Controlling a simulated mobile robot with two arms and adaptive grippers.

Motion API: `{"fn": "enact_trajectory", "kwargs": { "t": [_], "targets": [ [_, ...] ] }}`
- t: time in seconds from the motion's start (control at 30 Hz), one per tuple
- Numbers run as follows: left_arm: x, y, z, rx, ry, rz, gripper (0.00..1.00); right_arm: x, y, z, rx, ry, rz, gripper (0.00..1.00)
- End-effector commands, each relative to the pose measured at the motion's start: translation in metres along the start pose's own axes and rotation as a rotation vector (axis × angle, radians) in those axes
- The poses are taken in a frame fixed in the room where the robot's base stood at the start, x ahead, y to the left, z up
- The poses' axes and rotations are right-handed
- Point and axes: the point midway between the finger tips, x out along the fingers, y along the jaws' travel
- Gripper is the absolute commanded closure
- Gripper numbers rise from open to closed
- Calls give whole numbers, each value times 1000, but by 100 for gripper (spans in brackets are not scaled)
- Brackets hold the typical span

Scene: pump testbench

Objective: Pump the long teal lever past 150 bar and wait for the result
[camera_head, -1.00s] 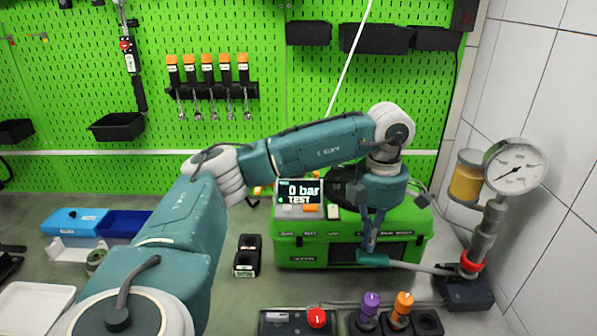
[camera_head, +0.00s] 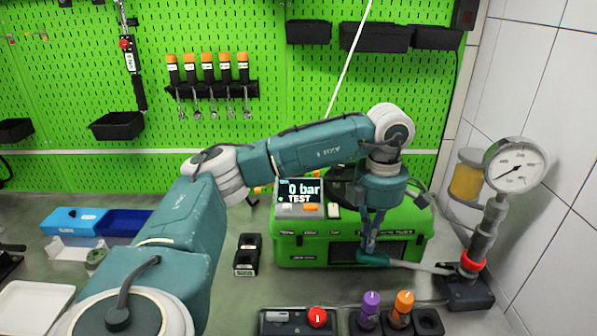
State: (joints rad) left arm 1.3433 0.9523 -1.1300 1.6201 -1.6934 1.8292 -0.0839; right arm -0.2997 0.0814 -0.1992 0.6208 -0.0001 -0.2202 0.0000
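The long teal lever (camera_head: 405,264) reaches left from the pump (camera_head: 467,288) at the right, lying nearly level in front of the green case. My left gripper (camera_head: 371,256) is at the lever's teal handle end, fingers pointing down. The fingers appear to be around the handle, but their gap is too small to make out. The pressure gauge (camera_head: 515,166) stands on top of the pump. The display (camera_head: 300,192) on the green case reads 0 bar and TEST. My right gripper is not in view.
A green case (camera_head: 300,252) stands behind the lever. A box with a red button (camera_head: 317,317) and a holder with purple (camera_head: 370,300) and orange (camera_head: 403,300) knobs sit in front. A tiled wall (camera_head: 560,120) closes the right side.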

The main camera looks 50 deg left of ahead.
Motion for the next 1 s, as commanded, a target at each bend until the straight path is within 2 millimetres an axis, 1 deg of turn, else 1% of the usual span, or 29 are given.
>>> {"fn": "enact_trajectory", "kwargs": {
  "t": [0.03, 0.1, 1.0],
  "targets": [
    [5, 0, 0, 0, 0, 0, 100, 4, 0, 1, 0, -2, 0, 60],
    [9, 0, -1, 0, 0, 0, 100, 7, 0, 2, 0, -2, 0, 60],
    [59, 0, -6, 0, 0, 0, 100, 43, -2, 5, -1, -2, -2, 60]
  ]
}}
